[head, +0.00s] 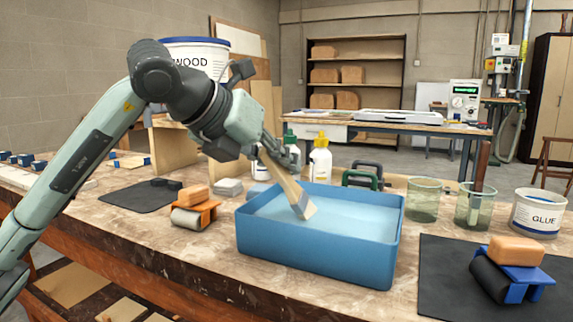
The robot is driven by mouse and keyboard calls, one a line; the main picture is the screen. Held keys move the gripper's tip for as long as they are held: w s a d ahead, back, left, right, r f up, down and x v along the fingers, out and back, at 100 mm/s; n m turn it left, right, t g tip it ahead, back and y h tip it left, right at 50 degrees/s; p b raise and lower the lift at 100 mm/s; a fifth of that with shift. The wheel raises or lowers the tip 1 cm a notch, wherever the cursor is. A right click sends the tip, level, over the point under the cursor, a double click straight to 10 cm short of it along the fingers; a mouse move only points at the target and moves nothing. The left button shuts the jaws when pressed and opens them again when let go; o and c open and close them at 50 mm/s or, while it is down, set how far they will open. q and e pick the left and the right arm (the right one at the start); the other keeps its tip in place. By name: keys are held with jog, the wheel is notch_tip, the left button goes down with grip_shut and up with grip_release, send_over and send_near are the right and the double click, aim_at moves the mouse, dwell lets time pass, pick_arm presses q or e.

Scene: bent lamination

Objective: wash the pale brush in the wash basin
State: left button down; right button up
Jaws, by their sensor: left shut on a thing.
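The pale brush (286,184) is tilted, with its handle up in my left gripper (276,158) and its light bristles pointing down to the right. My left gripper is shut on the brush. The blue wash basin (315,249) stands on the workbench and holds pale blue water. The bristle end overlaps the water near the basin's left side; I cannot tell how deep it is, or whether it touches the water. My right gripper is not in view.
Right of the basin stand a green glass jar (423,203), another jar (479,206) with a brown-handled tool, and a glue tub (537,215). A blue-framed roller (512,271) lies on a dark mat (440,290). An orange-framed roller (194,210) stands left. Bottles (320,160) stand behind.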

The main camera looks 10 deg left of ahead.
pick_arm(q)
jog(key=shift+d, duration=0.15)
jog(key=shift+s+d+b, duration=0.1)
jog(key=shift+s+d, duration=0.2)
jog(key=shift+d, duration=0.6)
jog(key=shift+s+d+b, duration=0.15)
jog(key=shift+s+d, duration=0.2)
jog(key=shift+d, duration=0.6)
jog(key=shift+s+d+b, duration=0.1)
jog(key=shift+s+d, duration=0.2)
jog(key=shift+d, duration=0.6)
jog(key=shift+a, duration=0.15)
jog(key=shift+w+a+b, duration=0.3)
jog(key=shift+a, duration=0.6)
jog(key=shift+w+a+b, duration=0.3)
jog(key=shift+w+a, duration=0.05)
jog(key=shift+a, duration=0.6)
jog(key=shift+w+a+b, duration=0.3)
jog(key=shift+a, duration=0.6)
jog(key=shift+d, duration=0.1)
jog(key=shift+s+d+b, duration=0.1)
jog(key=shift+s+d, duration=0.2)
jog(key=shift+d, duration=0.65)
jog(key=shift+s+d+b, duration=0.1)
jog(key=shift+s+d, duration=0.25)
jog(key=shift+d, duration=0.55)
jog(key=shift+s+d+b, duration=0.1)
jog(key=shift+s+d, duration=0.2)
jog(key=shift+d, duration=0.65)
